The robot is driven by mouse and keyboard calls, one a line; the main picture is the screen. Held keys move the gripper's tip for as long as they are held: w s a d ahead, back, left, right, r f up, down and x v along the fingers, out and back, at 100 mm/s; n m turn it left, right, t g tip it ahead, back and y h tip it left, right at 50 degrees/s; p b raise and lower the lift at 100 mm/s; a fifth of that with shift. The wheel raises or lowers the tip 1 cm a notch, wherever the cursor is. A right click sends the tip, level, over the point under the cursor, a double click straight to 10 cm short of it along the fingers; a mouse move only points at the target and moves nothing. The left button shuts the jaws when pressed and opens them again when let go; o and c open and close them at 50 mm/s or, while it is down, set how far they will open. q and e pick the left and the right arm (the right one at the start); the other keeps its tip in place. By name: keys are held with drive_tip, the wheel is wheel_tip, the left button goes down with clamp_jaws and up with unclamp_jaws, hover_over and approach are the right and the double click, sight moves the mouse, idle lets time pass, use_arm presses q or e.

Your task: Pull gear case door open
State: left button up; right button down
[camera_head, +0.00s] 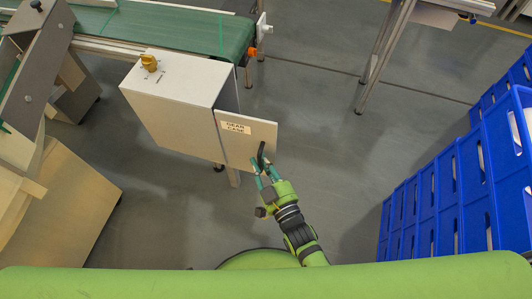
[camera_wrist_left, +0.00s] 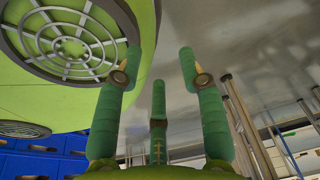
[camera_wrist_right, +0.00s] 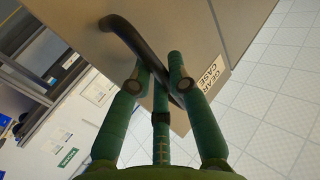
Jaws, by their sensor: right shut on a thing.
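My right gripper (camera_head: 262,171) is shut on the door's black bar handle (camera_wrist_right: 128,38) near the door's right edge. In the right wrist view, its green fingers (camera_wrist_right: 157,80) close around the bar. My left gripper (camera_wrist_left: 160,68) shows only in its wrist view, fingers spread and empty.
Blue crates (camera_head: 440,195) stand at the right, and a pale wooden-looking unit (camera_head: 75,195) at the left. Grey floor (camera_head: 320,130) is clear right of the door.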

use_arm(q)
drive_tip(key=shift+s+d+r, duration=0.15)
drive_tip(key=shift+s+d, duration=0.15)
drive_tip(key=shift+s, duration=0.3)
use_arm(e)
drive_tip(key=shift+s+a, duration=0.6)
drive_tip(key=shift+s, duration=0.15)
use_arm(q)
drive_tip(key=shift+s, duration=0.15)
drive_tip(key=shift+a, duration=0.35)
use_arm(e)
drive_tip(key=c, duration=1.2)
unclamp_jaws()
use_arm(q)
drive_tip(key=shift+a, duration=0.1)
use_arm(e)
drive_tip(key=shift+o, duration=0.2)
drive_tip(key=v, duration=1.2)
